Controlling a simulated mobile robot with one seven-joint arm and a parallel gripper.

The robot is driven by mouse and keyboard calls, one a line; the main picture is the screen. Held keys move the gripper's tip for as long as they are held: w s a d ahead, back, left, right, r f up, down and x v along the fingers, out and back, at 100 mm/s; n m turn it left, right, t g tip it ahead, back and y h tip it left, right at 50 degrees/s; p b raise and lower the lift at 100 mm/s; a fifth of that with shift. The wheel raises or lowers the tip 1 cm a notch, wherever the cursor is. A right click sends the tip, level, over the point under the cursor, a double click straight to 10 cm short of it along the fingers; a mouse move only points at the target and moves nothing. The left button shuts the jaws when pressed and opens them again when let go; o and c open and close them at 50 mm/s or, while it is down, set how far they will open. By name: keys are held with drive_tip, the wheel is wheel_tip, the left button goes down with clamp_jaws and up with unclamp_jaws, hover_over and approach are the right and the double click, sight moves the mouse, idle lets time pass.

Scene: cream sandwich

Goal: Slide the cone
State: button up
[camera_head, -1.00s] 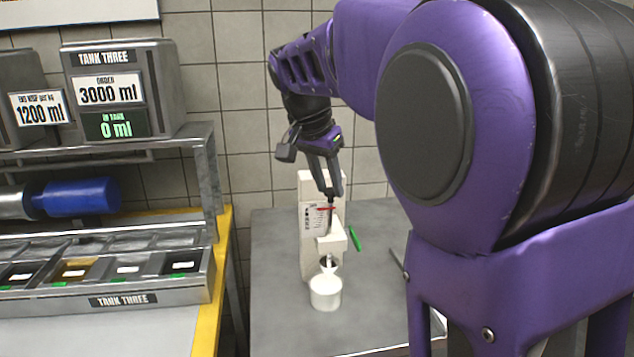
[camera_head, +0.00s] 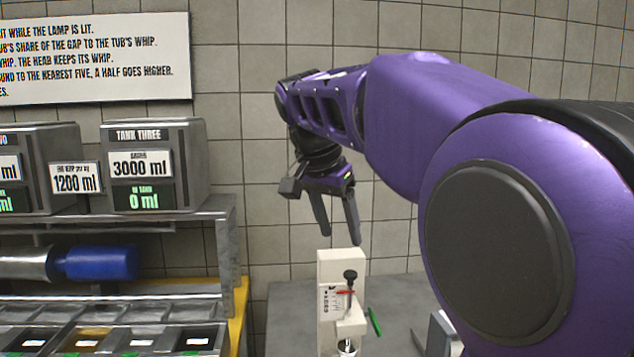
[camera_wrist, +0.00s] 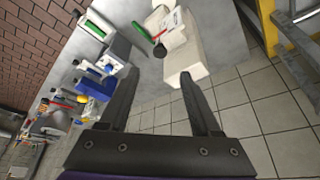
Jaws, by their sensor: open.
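A white upright stand (camera_head: 328,272) holds a scale card (camera_head: 331,300), a red pointer (camera_head: 343,292) and a black-knobbed rod (camera_head: 350,276). My gripper (camera_head: 340,238) is open and empty above the stand, its fingers pointing down, apart from the knob. In the wrist view the open fingers (camera_wrist: 167,80) frame the stand's pale top (camera_wrist: 187,68), and the black knob (camera_wrist: 160,49) lies beyond them. I cannot pick out a cone with certainty; the lower part of the stand is cut off in the head view.
A green stick (camera_head: 374,321) lies beside the stand on the grey table (camera_head: 290,300). At left are a shelf with tank boxes (camera_head: 152,165), a blue cylinder (camera_head: 100,262) and a tray of compartments (camera_head: 110,340). The tiled wall (camera_head: 290,230) stands behind.

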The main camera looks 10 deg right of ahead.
drive_tip(key=p+v, duration=0.1)
drive_tip(key=v, duration=0.7)
drive_tip(key=shift+r+p, duration=0.3)
drive_tip(key=shift+r, duration=0.05)
